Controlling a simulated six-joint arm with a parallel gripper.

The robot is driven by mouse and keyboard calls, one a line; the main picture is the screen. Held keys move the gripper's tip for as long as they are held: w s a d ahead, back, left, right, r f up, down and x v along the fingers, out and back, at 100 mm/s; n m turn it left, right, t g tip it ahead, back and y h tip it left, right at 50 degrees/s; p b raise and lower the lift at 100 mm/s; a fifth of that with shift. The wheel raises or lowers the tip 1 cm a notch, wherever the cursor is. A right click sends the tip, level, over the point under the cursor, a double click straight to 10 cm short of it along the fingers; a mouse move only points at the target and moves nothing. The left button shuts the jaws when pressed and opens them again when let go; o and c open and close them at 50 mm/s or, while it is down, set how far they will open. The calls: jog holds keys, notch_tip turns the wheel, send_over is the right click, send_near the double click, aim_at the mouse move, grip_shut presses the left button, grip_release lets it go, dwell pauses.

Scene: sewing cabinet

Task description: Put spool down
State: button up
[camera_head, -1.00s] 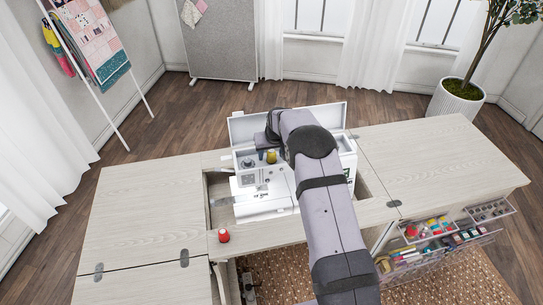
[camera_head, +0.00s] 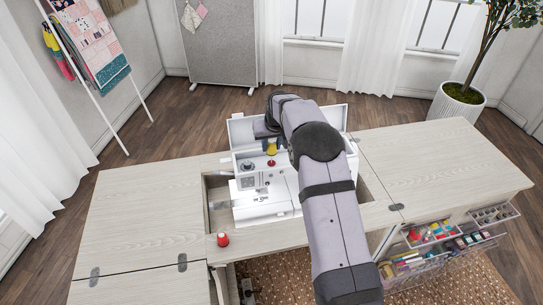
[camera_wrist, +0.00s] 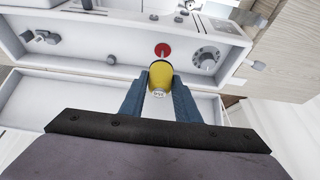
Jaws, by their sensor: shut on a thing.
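A yellow spool (camera_wrist: 160,74) is between the two blue fingers of my gripper (camera_wrist: 158,92) in the wrist view, and the gripper is shut on it. In the head view the yellow spool (camera_head: 271,147) shows just left of my arm, over the top of the white sewing machine (camera_head: 262,205). A red disc with a thin pin (camera_wrist: 162,50) is on the machine's top just beyond the spool; it also shows below the spool in the head view (camera_head: 271,163). A red spool (camera_head: 223,240) stands upright on the cabinet's front edge.
The machine sits in the opening of the wooden cabinet (camera_head: 140,220), its white lid (camera_head: 240,128) raised behind it. A dial (camera_wrist: 207,59) lies right of the red disc in the wrist view. Open drawers (camera_head: 440,240) hold sewing supplies. Both side tabletops are clear.

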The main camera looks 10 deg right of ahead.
aim_at(270, 142)
jog(key=r, duration=0.1)
jog(key=r+b, duration=0.1)
jog(key=r, duration=0.2)
jog(key=shift+a+r, duration=0.1)
jog(key=shift+a, duration=0.2)
jog(key=s+a+f+n+y+b, duration=0.1)
jog(key=s+a+f+n+b, duration=0.15)
jog(key=a+b, duration=0.5)
jog(key=s+a+f+n+b, duration=0.2)
jog(key=s+a+b, duration=0.15)
jog(key=a, duration=0.75)
jog(key=s+d+f+m+g+h+b, duration=0.1)
jog(key=s+d+f+m, duration=0.3)
jog(key=s+m, duration=0.4)
jog(key=s+d+f+m+g+h+b, duration=0.1)
jog(key=s+d+f+m+g+h, duration=0.2)
jog(key=m, duration=1.1)
jog(key=shift+s+d+f+g+h+b, duration=0.4)
jog(key=shift+s+d+h, duration=0.4)
jog(key=shift+s+d, duration=1.3)
jog(key=shift+s+a+f+m, duration=0.1)
jog(key=shift+s+a+m, duration=0.15)
jog(key=shift+s+a, duration=0.1)
